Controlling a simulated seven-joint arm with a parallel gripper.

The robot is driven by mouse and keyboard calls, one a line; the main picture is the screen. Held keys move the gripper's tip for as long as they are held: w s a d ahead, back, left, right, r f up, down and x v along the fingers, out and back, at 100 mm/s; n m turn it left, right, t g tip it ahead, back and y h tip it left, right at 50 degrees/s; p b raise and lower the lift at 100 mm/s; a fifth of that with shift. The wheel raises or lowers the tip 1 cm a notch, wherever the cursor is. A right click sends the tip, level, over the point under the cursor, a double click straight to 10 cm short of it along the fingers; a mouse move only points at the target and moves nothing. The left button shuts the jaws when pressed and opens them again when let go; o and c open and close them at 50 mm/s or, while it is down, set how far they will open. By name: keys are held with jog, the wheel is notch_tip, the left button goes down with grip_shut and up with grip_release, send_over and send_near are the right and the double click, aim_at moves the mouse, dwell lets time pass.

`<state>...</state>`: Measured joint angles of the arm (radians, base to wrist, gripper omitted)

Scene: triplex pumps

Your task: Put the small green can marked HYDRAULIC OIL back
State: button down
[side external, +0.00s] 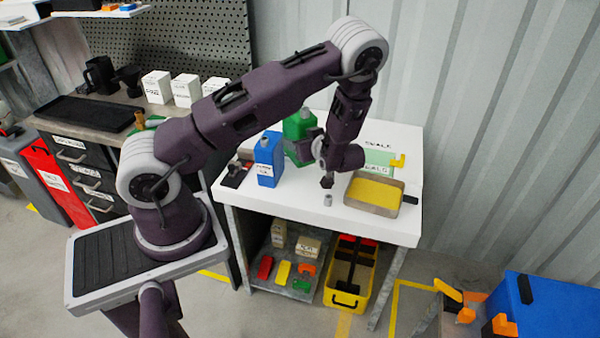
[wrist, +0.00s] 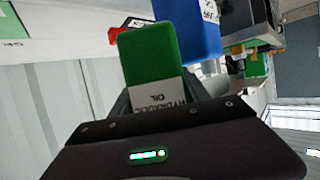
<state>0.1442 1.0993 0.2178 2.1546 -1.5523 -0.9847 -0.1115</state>
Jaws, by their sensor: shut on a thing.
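The small green can (wrist: 150,57) with a white label reading HYDRAULIC OIL is between my gripper's fingers in the wrist view. My gripper (wrist: 165,97) is shut on it, and its housing hides the near end of the can.
A blue can (side external: 268,160) stands on the white table (side external: 290,196) left of my gripper. A small grey cylinder (side external: 328,200) stands at the front. A yellow-lined tray (side external: 373,194) and a green SEALS box (side external: 378,160) are to the right. A corrugated wall stands behind.

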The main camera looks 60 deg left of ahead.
notch_tip(320, 180, down, 11)
jog(key=shift+r, duration=0.15)
jog(key=c, duration=0.5)
grip_release()
